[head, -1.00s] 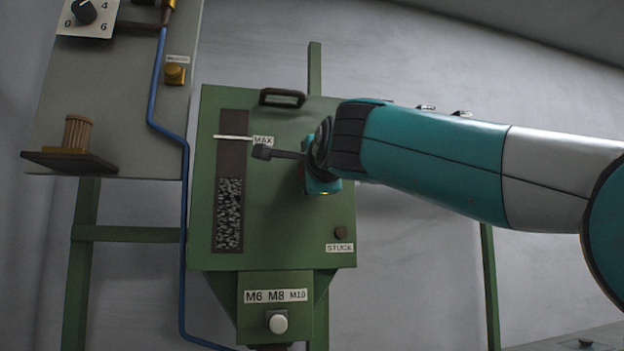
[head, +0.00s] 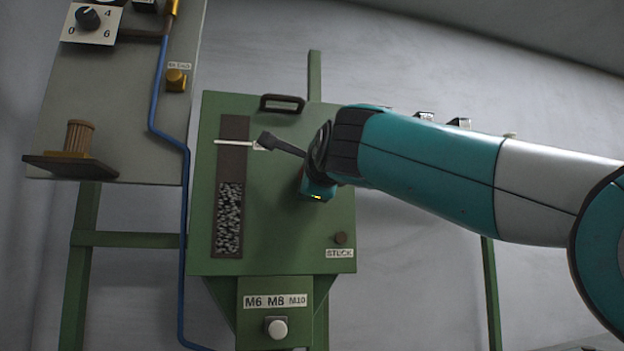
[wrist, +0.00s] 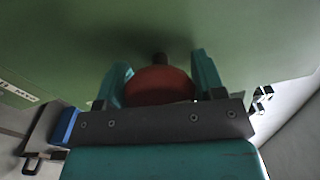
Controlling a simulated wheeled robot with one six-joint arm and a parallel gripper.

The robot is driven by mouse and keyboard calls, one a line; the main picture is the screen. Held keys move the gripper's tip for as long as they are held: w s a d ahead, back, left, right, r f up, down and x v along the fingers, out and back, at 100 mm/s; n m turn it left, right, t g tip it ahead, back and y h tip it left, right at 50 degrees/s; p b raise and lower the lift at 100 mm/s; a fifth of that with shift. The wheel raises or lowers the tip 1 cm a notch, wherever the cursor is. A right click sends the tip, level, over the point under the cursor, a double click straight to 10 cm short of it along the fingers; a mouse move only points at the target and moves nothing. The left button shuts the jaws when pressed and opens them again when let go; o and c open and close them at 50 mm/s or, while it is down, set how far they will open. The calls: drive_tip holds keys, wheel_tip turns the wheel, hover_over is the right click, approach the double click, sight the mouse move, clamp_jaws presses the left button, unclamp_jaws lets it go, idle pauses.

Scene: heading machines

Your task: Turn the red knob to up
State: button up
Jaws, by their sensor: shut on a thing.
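The red knob (wrist: 160,86) shows in the wrist view as a rounded red body in front of the green panel. It sits between the two teal fingers of my gripper (wrist: 160,68), which are shut on it. A short dark stem shows beyond it, toward the panel. In the head view my gripper (head: 318,188) is at the green machine panel (head: 285,235), and my wrist hides the knob there. I cannot read which way the knob points.
A dark gauge strip (head: 231,170) and a dark handle (head: 282,103) are on the panel. A white button (head: 277,328) is below. A blue pipe (head: 186,230) runs down at the left.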

drive_tip(key=o, duration=0.9)
drive_tip(key=b+v, duration=0.6)
drive_tip(key=v, duration=1.1)
drive_tip(key=shift+s+d+r, duration=0.1)
drive_tip(key=shift+s, duration=0.1)
